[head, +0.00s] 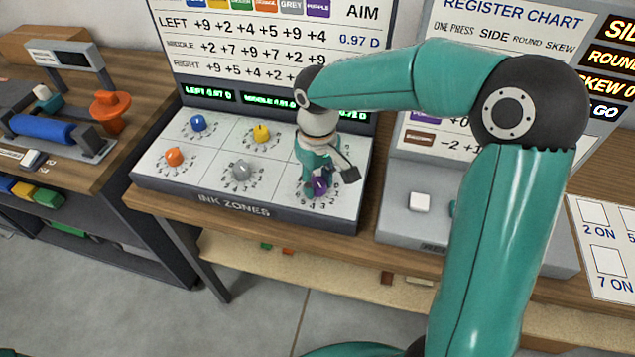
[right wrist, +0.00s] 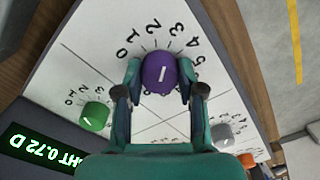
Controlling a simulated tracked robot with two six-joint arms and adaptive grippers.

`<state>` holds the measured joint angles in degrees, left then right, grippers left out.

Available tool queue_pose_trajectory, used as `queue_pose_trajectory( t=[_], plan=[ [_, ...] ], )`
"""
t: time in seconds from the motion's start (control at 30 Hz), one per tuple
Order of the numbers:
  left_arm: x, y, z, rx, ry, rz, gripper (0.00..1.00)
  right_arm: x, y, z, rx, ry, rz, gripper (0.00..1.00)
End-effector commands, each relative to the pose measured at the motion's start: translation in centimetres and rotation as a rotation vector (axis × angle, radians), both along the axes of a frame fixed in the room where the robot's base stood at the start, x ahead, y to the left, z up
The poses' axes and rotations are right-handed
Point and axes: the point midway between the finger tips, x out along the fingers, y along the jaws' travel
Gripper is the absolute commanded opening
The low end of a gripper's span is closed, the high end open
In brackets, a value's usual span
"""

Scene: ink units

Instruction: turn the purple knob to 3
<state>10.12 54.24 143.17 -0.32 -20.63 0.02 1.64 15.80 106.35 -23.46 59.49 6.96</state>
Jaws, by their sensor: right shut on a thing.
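The purple knob (head: 320,186) is at the front right of the white ink zones panel (head: 218,203). My right gripper (head: 322,178) comes down over it and partly hides it and its dial. In the right wrist view, the purple knob (right wrist: 160,74) sits between the two fingers of my right gripper (right wrist: 160,82), which are shut on its sides. A white line on the knob runs nearly up and down in that picture. Its upper end points roughly between 2 and 3 on the printed dial; the exact reading is unclear. My left gripper is not in view.
A green knob (right wrist: 95,116) and a grey knob (right wrist: 221,133) flank the gripper in the right wrist view. Blue (head: 198,123), yellow (head: 261,133) and orange (head: 174,156) knobs share the panel. A display board (head: 270,45) stands behind it.

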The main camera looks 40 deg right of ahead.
Motion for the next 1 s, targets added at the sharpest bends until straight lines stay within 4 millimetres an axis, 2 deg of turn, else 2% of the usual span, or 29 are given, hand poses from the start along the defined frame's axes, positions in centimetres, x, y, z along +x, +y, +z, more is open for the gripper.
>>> queue_pose_trajectory(
  t=[0.3, 0.8, 0.83, 0.97, 1.0],
  plan=[
    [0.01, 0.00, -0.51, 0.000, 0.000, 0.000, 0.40, 0.09, -0.03, 0.09, -0.001, -0.005, -0.125, 0.03],
    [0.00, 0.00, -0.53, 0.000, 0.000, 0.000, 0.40, 0.12, -0.02, 0.14, 0.000, -0.005, -0.146, 0.03],
    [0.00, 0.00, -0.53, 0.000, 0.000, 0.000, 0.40, 0.13, -0.02, 0.15, 0.000, -0.005, -0.146, 0.41],
    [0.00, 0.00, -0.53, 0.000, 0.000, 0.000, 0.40, 0.09, -0.01, 0.11, 0.000, -0.004, -0.145, 0.63],
    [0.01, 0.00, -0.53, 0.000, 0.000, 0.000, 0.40, 0.08, 0.00, 0.10, 0.000, -0.003, -0.145, 0.64]
  ],
)
